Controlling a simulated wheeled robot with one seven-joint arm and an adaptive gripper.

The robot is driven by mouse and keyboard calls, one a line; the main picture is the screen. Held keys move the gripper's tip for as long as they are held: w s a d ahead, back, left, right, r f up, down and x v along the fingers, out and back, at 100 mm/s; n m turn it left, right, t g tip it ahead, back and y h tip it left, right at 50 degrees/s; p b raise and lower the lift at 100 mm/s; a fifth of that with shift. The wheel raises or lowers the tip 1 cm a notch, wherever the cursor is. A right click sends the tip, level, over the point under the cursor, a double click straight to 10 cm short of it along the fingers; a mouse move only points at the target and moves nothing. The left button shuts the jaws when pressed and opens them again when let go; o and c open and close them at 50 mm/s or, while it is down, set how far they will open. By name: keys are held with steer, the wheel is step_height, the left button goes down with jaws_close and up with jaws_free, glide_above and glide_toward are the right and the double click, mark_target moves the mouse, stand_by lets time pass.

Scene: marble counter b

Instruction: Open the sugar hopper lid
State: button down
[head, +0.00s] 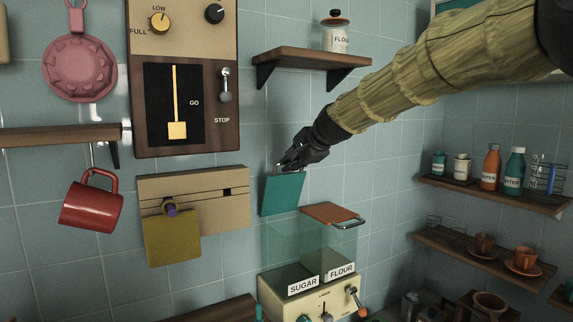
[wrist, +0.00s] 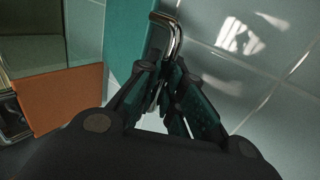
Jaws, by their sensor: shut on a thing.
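The sugar hopper (head: 285,243) is the left clear bin above the SUGAR label. Its teal lid (head: 282,196) stands nearly upright near the tiled wall, and the bin's top is uncovered. My gripper (head: 284,168) is at the lid's upper edge, shut on its metal handle. In the wrist view the teal lid (wrist: 134,38) runs up beside the bent metal handle (wrist: 167,32), which goes down between my fingers (wrist: 162,100). The fingers hide the lower part of the handle.
The flour hopper's orange-brown lid (head: 331,213) lies flat to the right, with a metal handle (head: 349,223). A wooden shelf (head: 312,60) with a flour jar (head: 336,36) is above my gripper. A wooden panel (head: 222,200) is on the wall at left.

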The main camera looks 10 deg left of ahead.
steer(key=shift+w+a+r, duration=0.15)
steer(key=shift+w+a, duration=0.05)
steer(key=shift+a, duration=0.05)
stand_by(0.4)
steer(key=c, duration=1.5)
jaws_free()
steer(key=shift+c, duration=0.2)
steer(key=v, duration=1.2)
steer(key=shift+r, duration=0.2)
steer(key=shift+w+a, duration=0.1)
steer(key=shift+a, duration=0.15)
